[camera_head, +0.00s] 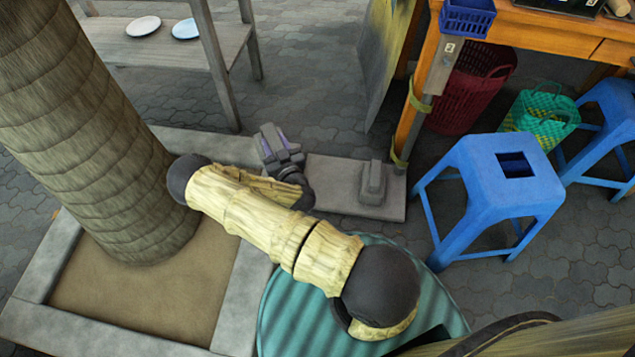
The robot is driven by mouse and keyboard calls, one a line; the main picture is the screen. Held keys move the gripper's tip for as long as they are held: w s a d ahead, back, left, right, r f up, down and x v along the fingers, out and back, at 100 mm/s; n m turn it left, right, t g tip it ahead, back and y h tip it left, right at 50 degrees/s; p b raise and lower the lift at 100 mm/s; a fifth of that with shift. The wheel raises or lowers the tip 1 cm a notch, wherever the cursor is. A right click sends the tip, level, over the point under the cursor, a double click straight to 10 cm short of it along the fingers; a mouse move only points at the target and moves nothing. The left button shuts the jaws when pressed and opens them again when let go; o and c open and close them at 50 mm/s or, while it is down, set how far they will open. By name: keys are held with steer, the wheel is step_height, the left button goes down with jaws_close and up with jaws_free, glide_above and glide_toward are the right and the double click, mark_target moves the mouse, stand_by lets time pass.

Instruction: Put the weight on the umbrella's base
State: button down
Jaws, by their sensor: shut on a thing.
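The umbrella's base appears to be the flat grey slab (335,180) on the paving, right of the tree planter. A grey stepped block (373,183), like a weight, stands upright on the slab's right part. The slab's left part is bare. My gripper (280,150) is just left of the slab's far left corner. It is shut on a grey block (268,137), seemingly the weight, which looks tilted and is partly hidden by the purple-grey fingers. I cannot tell its exact height above the ground.
A stone planter (235,150) with a thick trunk (85,130) is on the left. An orange table (540,32) and its strapped leg (408,125) stand behind the slab. A blue stool (500,180) is close on the right. A grey shelf (160,45) stands at the back left.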

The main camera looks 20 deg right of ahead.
steer(key=shift+w+r, duration=0.1)
steer(key=shift+r, duration=0.1)
steer(key=w+d+f+m+g+h+b, duration=0.3)
steer(key=d+f+m+h+b, duration=0.3)
steer(key=d+f+h+b, duration=0.4)
steer(key=shift+w+d+f+m+b, duration=0.4)
steer(key=shift+w+d+f+b, duration=0.15)
steer(key=shift+d+f+b, duration=3.65)
steer(key=shift+a+f+p, duration=0.55)
steer(key=shift+f+p, duration=0.1)
steer(key=shift+p, duration=0.15)
step_height(320, 180, down, 6)
steer(key=b, duration=0.4)
steer(key=shift+f, duration=0.15)
step_height(320, 180, down, 4)
steer(key=b, duration=0.2)
steer(key=shift+b, duration=0.4)
